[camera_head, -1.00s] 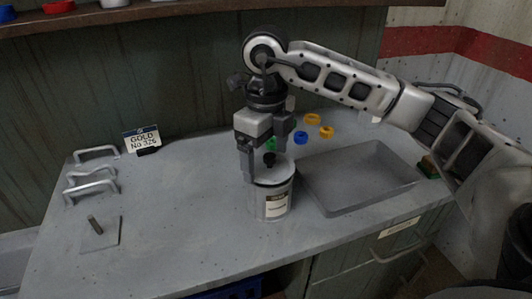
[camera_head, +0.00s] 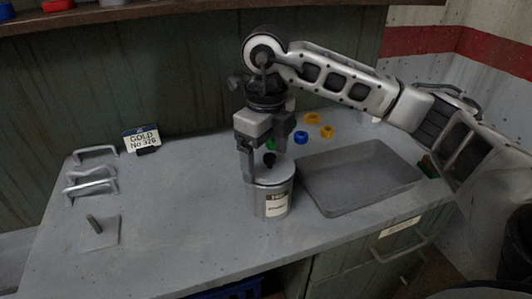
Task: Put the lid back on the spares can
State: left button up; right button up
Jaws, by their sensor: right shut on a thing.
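The spares can (camera_head: 257,203) is a grey metal cylinder with a white and black label. It stands upright near the front of the workbench. Its lid (camera_head: 278,174) is grey with a black knob (camera_head: 269,159) and lies at the can's mouth. I cannot tell whether it is fully seated. My right gripper (camera_head: 266,165) points down over the can and is shut on the lid at its knob. One finger partly covers the lid's left side. My left gripper is not in view.
A grey tray (camera_head: 342,203) stands just right of the can. Blue (camera_head: 301,138), yellow and green rings lie behind it. Metal handles (camera_head: 92,187), a plate with a peg (camera_head: 99,233) and a sign (camera_head: 142,139) are at left. The bench between is clear.

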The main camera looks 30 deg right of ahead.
dwell(0.4)
jog(key=o, duration=0.8)
jog(key=shift+o, duration=0.2)
jog(key=shift+r+p, duration=2.5)
jog(key=shift+r, duration=1)
grip_shut()
